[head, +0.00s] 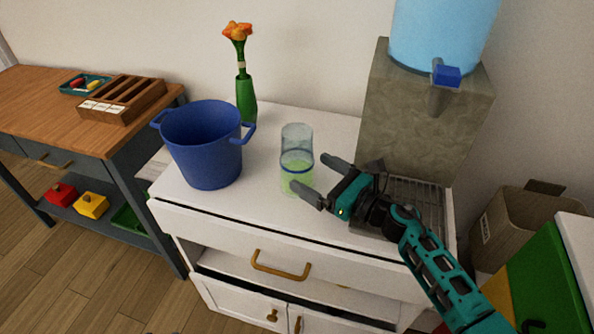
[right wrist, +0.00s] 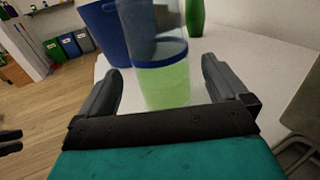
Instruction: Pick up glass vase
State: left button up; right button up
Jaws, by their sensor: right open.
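The glass vase (head: 297,160) is a clear upright cylinder with a dark blue band and pale green in its lower part. It stands on the white cabinet top, right of the blue bucket. My right gripper (head: 312,176) is open and empty, reaching in from the right with its fingertips close to the vase. In the right wrist view the vase (right wrist: 160,80) appears between the two spread fingers (right wrist: 160,85), ahead of the palm. I cannot tell whether either finger touches it. My left gripper does not show in the head view.
The blue bucket (head: 203,150) stands close left of the vase. A green vase with orange flowers (head: 246,100) stands behind. A stone water dispenser (head: 415,115) with a drip grille is at the right. The white cabinet top (head: 240,205) is clear in front.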

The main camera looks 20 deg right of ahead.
aim_at(297, 163)
jog(key=x, duration=0.5)
jog(key=shift+w+a, duration=0.2)
jog(key=shift+c, duration=0.2)
jog(key=c, duration=1.4)
jog(key=shift+o, duration=0.2)
jog(key=shift+r, duration=0.1)
